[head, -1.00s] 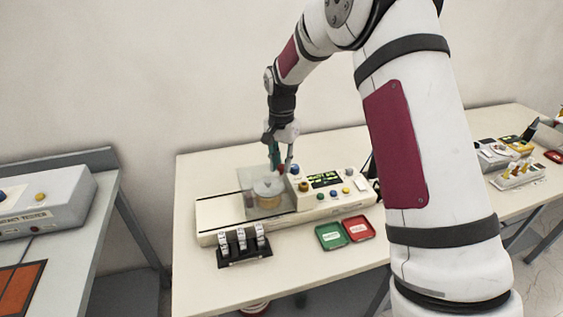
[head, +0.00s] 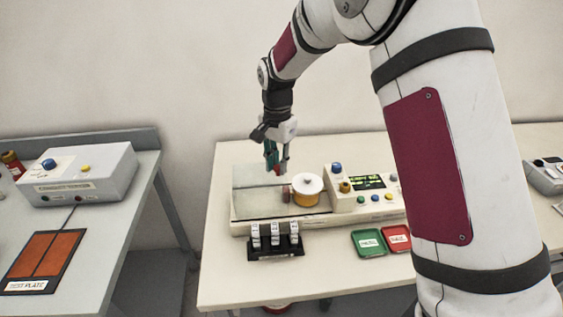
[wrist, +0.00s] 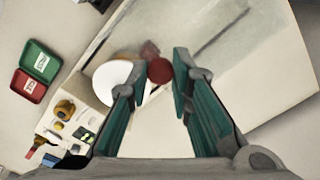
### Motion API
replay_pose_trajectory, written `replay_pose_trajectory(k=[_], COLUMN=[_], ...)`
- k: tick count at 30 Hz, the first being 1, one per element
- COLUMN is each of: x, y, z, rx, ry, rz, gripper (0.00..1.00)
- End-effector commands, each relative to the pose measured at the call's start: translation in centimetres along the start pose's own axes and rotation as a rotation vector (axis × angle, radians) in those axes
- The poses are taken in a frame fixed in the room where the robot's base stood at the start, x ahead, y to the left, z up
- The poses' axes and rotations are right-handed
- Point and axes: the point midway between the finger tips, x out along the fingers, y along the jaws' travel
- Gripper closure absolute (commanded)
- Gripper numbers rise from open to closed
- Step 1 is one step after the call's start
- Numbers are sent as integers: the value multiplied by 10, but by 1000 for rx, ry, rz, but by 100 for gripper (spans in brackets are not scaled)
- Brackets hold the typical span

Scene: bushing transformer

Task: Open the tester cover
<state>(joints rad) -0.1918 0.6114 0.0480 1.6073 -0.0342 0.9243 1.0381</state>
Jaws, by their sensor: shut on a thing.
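The tester (head: 345,205) is a long cream unit on the table. Its see-through cover (head: 255,203) lies over the left part of the tester; it also shows faintly in the wrist view (wrist: 225,65). The cover's red knob (wrist: 159,70) sits between my fingertips; it is small in the head view (head: 277,170). My gripper (head: 273,165) points down and is shut on this knob; its green fingers fill the wrist view (wrist: 160,82). A yellow bushing with a white top (head: 308,190) stands uncovered just right of the cover. A brown part (head: 286,194) is beside it.
A black rack with several white pieces (head: 275,241) stands in front of the tester. A green tray (head: 370,242) and a red tray (head: 397,238) lie to its right. Another table with a grey device (head: 80,175) and a test plate (head: 45,258) is at left.

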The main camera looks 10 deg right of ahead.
Motion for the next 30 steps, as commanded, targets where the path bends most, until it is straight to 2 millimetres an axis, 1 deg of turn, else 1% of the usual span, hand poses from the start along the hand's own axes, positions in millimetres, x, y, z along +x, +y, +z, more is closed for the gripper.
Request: replay_pose_trajectory(k=[1, 3, 12, 16, 20, 24, 30], x=[-1, -1, -1, -10, -31, -60, -97], y=[-1, 0, 0, -1, -1, -1, -1], z=[-1, -1, -1, -1, -1, -1, -1], rx=[0, 0, -1, -1, -1, -1, 0], ry=[3, 2, 1, 3, 4, 3, 3], rz=[-3, -3, -1, -3, -5, -6, -4], gripper=[73, 59, 59, 59, 59, 59, 59])
